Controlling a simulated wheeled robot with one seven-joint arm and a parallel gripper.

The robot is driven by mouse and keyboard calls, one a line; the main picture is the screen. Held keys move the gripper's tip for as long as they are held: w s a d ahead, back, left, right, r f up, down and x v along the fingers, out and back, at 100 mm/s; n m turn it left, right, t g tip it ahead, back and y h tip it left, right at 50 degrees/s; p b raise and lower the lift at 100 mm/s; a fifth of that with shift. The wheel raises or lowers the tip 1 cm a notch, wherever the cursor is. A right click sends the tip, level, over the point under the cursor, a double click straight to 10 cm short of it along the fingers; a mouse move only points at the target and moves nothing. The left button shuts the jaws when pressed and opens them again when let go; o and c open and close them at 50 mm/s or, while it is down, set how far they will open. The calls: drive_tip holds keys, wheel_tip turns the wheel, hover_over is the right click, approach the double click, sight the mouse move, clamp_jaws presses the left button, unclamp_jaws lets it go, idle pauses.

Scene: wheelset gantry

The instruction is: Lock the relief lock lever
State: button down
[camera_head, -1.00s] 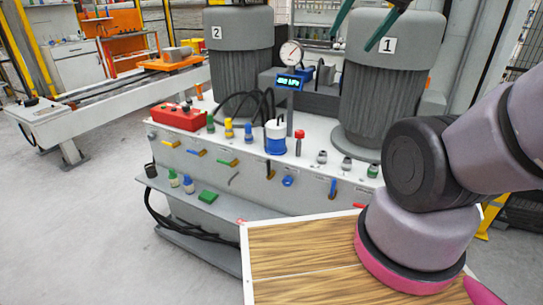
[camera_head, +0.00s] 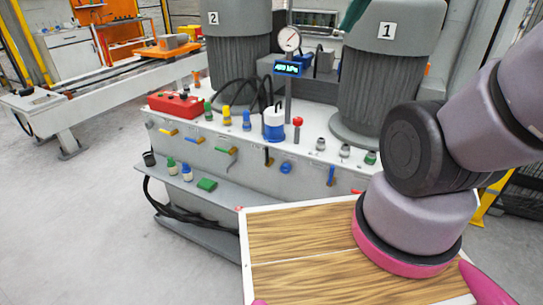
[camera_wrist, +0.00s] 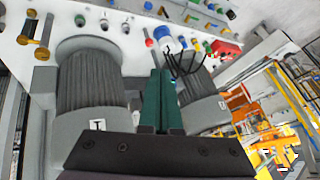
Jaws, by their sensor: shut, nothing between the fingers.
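My gripper (camera_wrist: 163,75) has green fingers that lie together, empty, pointing over the bench in the wrist view. In the head view only a green part of it (camera_head: 352,14) shows at the top edge. A red-knobbed lever (camera_head: 298,127) stands upright on top. I cannot tell which is the relief lock lever. My gripper is apart from all of them.
Two ribbed grey cylinders, marked 2 (camera_head: 239,62) and 1 (camera_head: 380,85), stand behind the bench top. A gauge (camera_head: 289,39) and display (camera_head: 288,68) rise between them. A red box (camera_head: 175,104) sits at left. A wood-topped surface (camera_head: 300,235) is in front. The left floor is clear.

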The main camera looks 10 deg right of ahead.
drive_tip(key=w+d+f+h, duration=0.1)
drive_tip(key=w+f, duration=1.7)
drive_tip(key=w, duration=0.1)
drive_tip(key=w+a+f+y, duration=0.1)
drive_tip(key=w+a+f, duration=0.1)
drive_tip(key=f, duration=1)
drive_tip(key=w+a+f+y, duration=0.1)
drive_tip(key=w+a+f, duration=0.1)
drive_tip(key=f, duration=1.1)
drive_tip(key=shift+a+f+g+y, duration=0.25)
drive_tip(key=shift+a+g+y, duration=0.05)
drive_tip(key=shift+a, duration=0.15)
drive_tip(key=shift+f, duration=0.1)
drive_tip(key=x, duration=0.9)
drive_tip(key=a, duration=0.1)
drive_tip(key=w+a, duration=0.1)
drive_tip(key=a, duration=0.1)
drive_tip(key=shift+w+f, duration=0.3)
drive_tip(key=shift+w, duration=0.05)
drive_tip(key=shift+w+a, duration=0.25)
drive_tip(key=shift+a, duration=0.15)
